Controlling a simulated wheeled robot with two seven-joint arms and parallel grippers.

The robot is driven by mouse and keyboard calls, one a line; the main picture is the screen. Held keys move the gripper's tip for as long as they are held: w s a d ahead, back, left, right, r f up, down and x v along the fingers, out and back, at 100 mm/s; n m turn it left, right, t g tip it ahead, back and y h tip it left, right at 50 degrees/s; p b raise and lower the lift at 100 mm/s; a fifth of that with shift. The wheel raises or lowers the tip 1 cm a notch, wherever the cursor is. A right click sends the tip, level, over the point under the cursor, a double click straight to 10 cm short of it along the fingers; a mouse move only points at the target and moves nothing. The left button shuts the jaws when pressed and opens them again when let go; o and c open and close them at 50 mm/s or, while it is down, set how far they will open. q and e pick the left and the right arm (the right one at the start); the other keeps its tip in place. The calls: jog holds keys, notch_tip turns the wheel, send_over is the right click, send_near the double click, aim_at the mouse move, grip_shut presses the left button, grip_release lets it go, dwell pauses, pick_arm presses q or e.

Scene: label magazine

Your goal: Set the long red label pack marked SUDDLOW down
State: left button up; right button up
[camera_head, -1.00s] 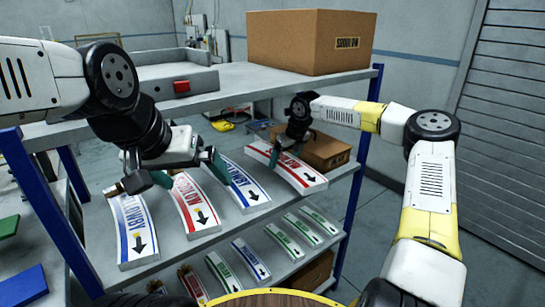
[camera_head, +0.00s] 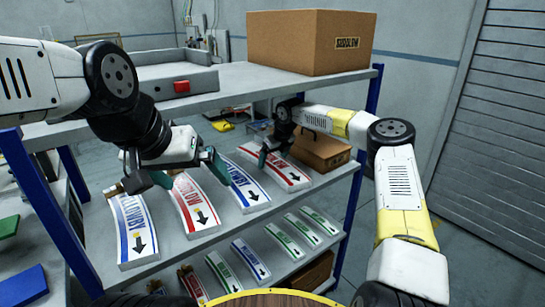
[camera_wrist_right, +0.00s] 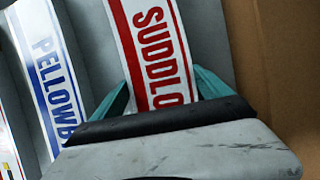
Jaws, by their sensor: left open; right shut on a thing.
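The long red-and-white SUDDLOW label pack (camera_head: 292,174) is at the right end of the row on the middle shelf. In the right wrist view the pack (camera_wrist_right: 150,45) runs between the teal fingers, its SUDDLO letters readable. My right gripper (camera_head: 267,156) is shut on it near its far end. The pack lies low over the shelf; I cannot tell whether it touches. My left gripper (camera_head: 188,172) is open, over the far ends of the packs to the left. Beside the red pack is a blue-and-white pack (camera_head: 244,187), partly readable as PELLOWB in the wrist view (camera_wrist_right: 47,75).
A red pack (camera_head: 196,205) and a blue pack (camera_head: 135,232) lie further left on the middle shelf (camera_head: 265,225). A cardboard box (camera_head: 322,153) stands just right of the held pack. Another box (camera_head: 300,42) stands on the top shelf. Smaller packs (camera_head: 285,238) lie on the lower shelf.

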jog(key=o, duration=1.9)
